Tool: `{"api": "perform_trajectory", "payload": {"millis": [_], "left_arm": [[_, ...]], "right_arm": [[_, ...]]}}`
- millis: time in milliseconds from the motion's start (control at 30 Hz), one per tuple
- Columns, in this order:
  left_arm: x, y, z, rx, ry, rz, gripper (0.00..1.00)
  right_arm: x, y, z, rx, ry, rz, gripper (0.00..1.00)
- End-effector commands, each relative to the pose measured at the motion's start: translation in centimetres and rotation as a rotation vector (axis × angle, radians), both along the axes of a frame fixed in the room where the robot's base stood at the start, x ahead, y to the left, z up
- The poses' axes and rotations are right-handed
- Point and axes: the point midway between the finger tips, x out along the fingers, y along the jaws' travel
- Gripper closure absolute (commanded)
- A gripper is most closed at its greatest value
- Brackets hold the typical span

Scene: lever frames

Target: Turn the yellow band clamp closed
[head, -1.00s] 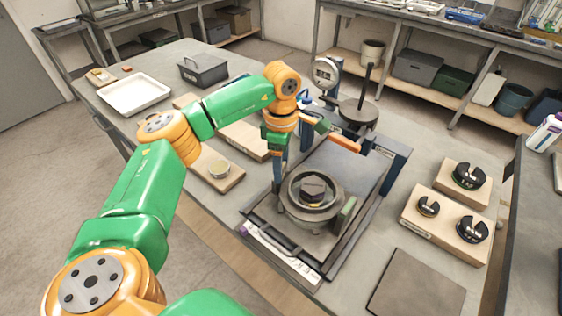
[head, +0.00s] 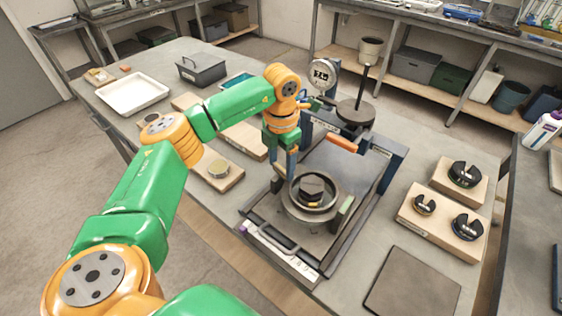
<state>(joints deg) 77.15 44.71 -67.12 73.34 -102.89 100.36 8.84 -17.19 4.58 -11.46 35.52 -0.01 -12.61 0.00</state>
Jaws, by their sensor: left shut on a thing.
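A round dark ring fixture (head: 287,204) sits on the black press base in the middle of the table. Inside it stands a dark block with a narrow yellow band (head: 312,204), which I take as the yellow band clamp. My left gripper (head: 291,176) points down at the back left of the ring and is shut on a small part there. Its fingers hide most of what they hold, so the clamp's handle is not clear. My right gripper is not in view.
An orange-handled lever (head: 342,144) lies behind the ring, near a dial gauge (head: 322,73) and a stacked weight post (head: 356,112). Wooden blocks with slotted weights (head: 442,222) stand to the right. A dark flat plate (head: 412,283) lies in front right.

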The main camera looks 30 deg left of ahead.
Motion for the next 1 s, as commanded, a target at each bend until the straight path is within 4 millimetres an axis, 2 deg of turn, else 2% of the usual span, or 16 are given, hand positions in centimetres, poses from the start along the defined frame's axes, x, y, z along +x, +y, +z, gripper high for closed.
{"api": "perform_trajectory", "payload": {"millis": [400,1000], "left_arm": [[0.02,-0.06,-0.08,-0.001,0.003,0.195,0.91],[0.03,-0.04,-0.12,0.000,0.003,0.232,0.91]], "right_arm": [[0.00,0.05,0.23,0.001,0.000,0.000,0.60],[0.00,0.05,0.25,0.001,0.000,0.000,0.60]]}}
